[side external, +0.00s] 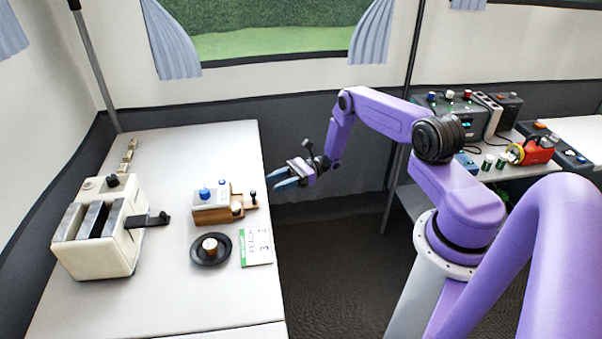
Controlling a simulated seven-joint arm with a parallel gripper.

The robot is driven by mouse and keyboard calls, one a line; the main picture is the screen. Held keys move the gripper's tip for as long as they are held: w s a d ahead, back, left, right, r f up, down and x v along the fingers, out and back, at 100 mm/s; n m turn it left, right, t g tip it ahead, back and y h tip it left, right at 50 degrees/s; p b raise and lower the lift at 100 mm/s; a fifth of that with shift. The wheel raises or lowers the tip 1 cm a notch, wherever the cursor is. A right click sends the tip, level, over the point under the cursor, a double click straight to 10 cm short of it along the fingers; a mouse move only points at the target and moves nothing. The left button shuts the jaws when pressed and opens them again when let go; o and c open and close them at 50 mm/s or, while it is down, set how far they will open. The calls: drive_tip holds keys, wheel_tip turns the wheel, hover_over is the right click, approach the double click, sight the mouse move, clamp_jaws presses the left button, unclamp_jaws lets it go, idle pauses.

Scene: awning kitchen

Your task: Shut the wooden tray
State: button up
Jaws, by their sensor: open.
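A small box with a white top and blue knobs (210,200) stands on the white table. A wooden tray (244,202) sticks out of its right side toward the table's right edge, so it looks pulled out. A small dark knob (252,194) is at the tray's outer end. My gripper (276,179) is to the right of the tray and beyond the table edge in the picture. Its bluish fingers point left toward the tray. They are apart and empty, with a gap to the knob. The inside of the tray is too small to make out.
A white toaster-like appliance (102,232) with a black lever stands at the left. Wooden blocks (128,155) are at the back left. Dark floor lies right of the table.

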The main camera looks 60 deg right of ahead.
drive_tip(key=v, duration=0.9)
drive_tip(key=shift+o, duration=0.5)
wheel_tip(320, 180, up, 19)
drive_tip(key=n+g+h, duration=0.5)
drive_tip(key=g+h, duration=0.2)
drive_tip(key=h, duration=1)
hover_over(253, 191)
wheel_tip(253, 191, down, 17)
drive_tip(key=shift+a+f, duration=0.1)
drive_tip(key=shift+f, duration=0.15)
